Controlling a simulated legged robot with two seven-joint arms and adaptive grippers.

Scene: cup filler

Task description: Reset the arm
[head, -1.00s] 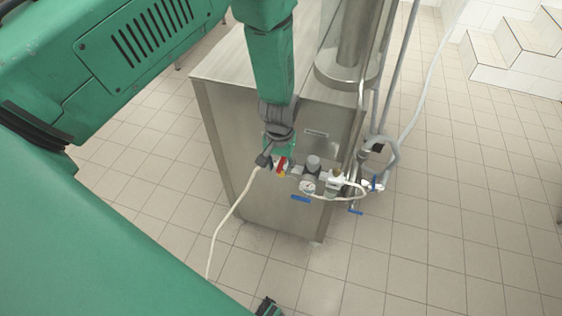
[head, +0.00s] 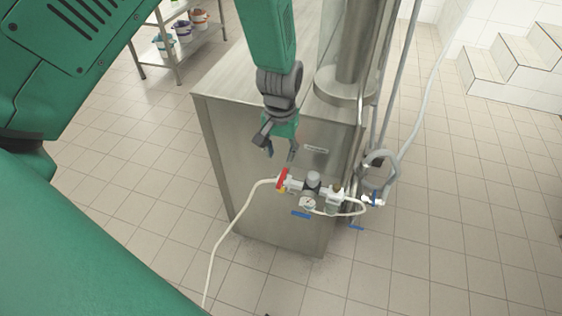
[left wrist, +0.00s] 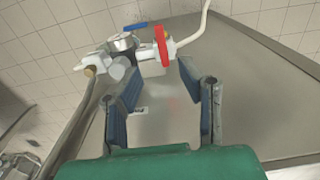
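My left gripper (head: 280,150) is open and empty in the head view, a little above the valve assembly on the front of the steel cabinet. In the left wrist view its two fingers (left wrist: 165,105) stand apart, with bare cabinet surface between them. A red valve handle (head: 282,179) sits at the left end of the assembly; in the left wrist view the red handle (left wrist: 161,45) lies beyond the fingertips, apart from them. A pressure gauge (head: 307,204) and a grey regulator knob (head: 313,178) sit to its right. My right gripper is not in view.
The steel cabinet (head: 225,160) stands in the middle. A white hose (head: 222,235) runs from the valve to the floor. Grey hoses (head: 380,170) hang at right. A shelf with buckets (head: 182,32) is at the back left. The tiled floor at right is clear.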

